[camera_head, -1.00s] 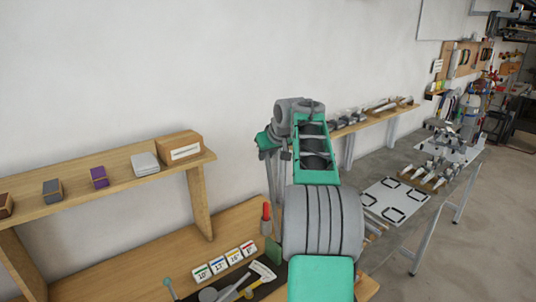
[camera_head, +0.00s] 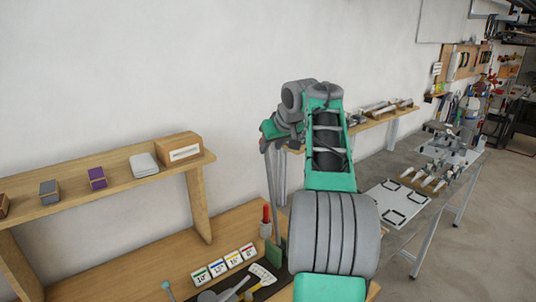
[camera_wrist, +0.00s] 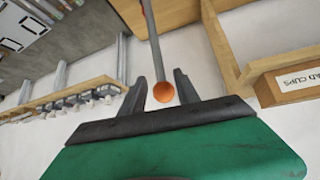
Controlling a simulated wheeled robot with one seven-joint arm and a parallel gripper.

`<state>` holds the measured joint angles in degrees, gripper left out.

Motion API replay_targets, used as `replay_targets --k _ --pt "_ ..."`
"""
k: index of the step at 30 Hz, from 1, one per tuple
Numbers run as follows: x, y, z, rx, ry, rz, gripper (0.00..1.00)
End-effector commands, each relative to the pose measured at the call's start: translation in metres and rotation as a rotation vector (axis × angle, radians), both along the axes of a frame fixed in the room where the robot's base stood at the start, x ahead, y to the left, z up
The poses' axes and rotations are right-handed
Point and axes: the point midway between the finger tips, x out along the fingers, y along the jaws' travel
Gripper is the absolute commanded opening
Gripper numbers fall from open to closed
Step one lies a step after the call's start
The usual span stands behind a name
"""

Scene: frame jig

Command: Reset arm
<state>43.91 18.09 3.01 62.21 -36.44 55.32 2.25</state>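My gripper (camera_wrist: 159,77) shows two dark fingers standing apart in the wrist view, with a gap between them. In that view a thin grey rod (camera_wrist: 151,35) with a round orange end lies in line with the gap, and neither finger visibly touches it. In the head view my gripper (camera_head: 268,143) is at the far end of my bent green and grey arm, in front of the wall and above the wooden bench. The grey rod (camera_head: 271,190) runs down from near it to a green block (camera_head: 274,252). The fingertips are too small to make out there.
A wooden shelf (camera_head: 105,190) with several small boxes stands left. Below it, numbered cards (camera_head: 218,268) and tools lie on the bench (camera_head: 150,262). A narrow wall shelf (camera_head: 365,124) and a grey table (camera_head: 385,160) with white plates are right, partly behind my arm.

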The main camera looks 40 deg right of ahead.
Motion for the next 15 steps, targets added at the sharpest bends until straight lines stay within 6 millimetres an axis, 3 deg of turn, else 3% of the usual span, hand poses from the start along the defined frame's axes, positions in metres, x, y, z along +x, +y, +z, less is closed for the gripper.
replay_targets --k 15 --pt "-0.0046 0.0088 0.0056 0.002 0.002 0.004 0.38"
